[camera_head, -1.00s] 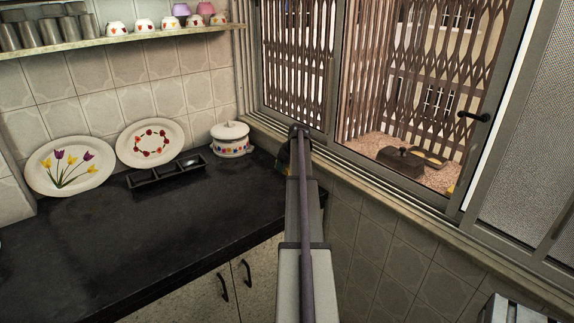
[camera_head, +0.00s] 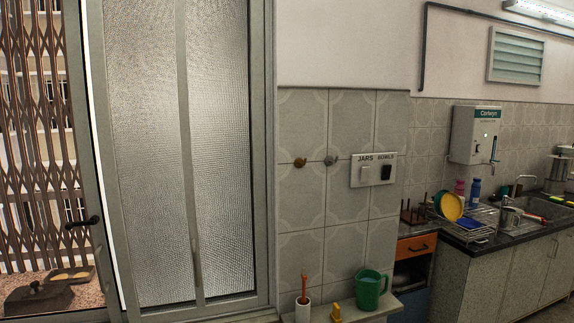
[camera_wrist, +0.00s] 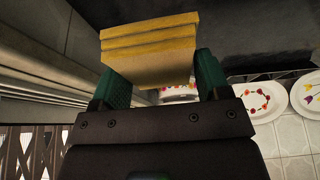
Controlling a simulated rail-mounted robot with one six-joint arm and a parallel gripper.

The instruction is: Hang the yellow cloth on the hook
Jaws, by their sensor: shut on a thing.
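The yellow cloth (camera_wrist: 150,38) is folded in layers and sits between the green fingers of my gripper (camera_wrist: 158,82) in the wrist view. My gripper is shut on it. Neither my gripper nor the cloth shows in the head view now. Two small knob-like hooks are on the tiled wall in the head view, a brass one (camera_head: 300,162) at left and a silver-grey one (camera_head: 331,160) at right. Both look bare. My gripper is well away from them, by the counter with the plates.
A switch panel (camera_head: 373,170) labelled JARS and BOWLS is right of the hooks. Below, a ledge holds a green mug (camera_head: 370,289), an orange-handled brush (camera_head: 304,288) and a small yellow thing (camera_head: 336,312). Decorated plates (camera_wrist: 258,101) show beyond my gripper.

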